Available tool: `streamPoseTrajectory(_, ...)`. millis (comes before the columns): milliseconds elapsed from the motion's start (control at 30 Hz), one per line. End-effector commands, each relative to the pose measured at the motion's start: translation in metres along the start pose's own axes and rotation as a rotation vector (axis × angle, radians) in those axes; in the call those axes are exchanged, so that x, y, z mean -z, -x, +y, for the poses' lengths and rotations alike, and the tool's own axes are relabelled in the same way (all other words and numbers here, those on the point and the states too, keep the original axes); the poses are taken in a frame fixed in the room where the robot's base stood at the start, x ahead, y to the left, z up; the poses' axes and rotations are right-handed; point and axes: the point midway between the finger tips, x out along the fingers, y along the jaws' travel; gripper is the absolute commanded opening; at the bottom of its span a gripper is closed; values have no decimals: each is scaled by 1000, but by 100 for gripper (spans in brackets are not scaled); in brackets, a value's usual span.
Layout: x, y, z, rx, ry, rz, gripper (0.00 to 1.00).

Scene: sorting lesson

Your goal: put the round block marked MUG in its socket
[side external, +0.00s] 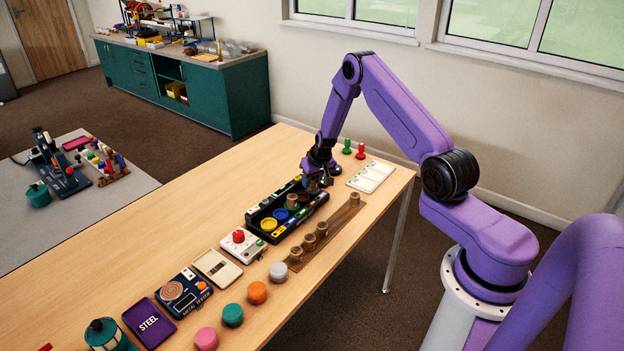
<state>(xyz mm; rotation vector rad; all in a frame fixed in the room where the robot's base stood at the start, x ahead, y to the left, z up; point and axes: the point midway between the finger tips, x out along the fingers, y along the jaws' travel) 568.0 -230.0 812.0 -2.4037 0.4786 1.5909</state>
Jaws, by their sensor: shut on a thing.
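My gripper (316,186) is low over the back part of a long black tray (251,221) on the wooden table. It is shut on a round block, which is mostly hidden by the fingers; its marking cannot be read. The tray has coloured round sockets, among them a yellow one (268,225) and a blue one (281,214). A wooden round block (292,201) stands in the tray just left of my gripper. Which socket is for MUG cannot be read. Whether the held block touches the tray cannot be told.
A wooden rail (337,218) with several round wooden blocks lies in front of the tray. A white three-panel card (371,176) lies right of my gripper, with red and green pegs (354,149) behind. A white box with red button (241,241) stands left of the tray.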

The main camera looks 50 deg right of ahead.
Motion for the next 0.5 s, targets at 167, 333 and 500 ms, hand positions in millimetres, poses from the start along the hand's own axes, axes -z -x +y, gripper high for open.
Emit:
streamPoseTrajectory(167,-1,-3,0,0,0,1,6)
streamPoseTrajectory(333,-2,-5,0,0,0,1,6)
streamPoseTrajectory(500,-3,-8,0,0,0,0,6)
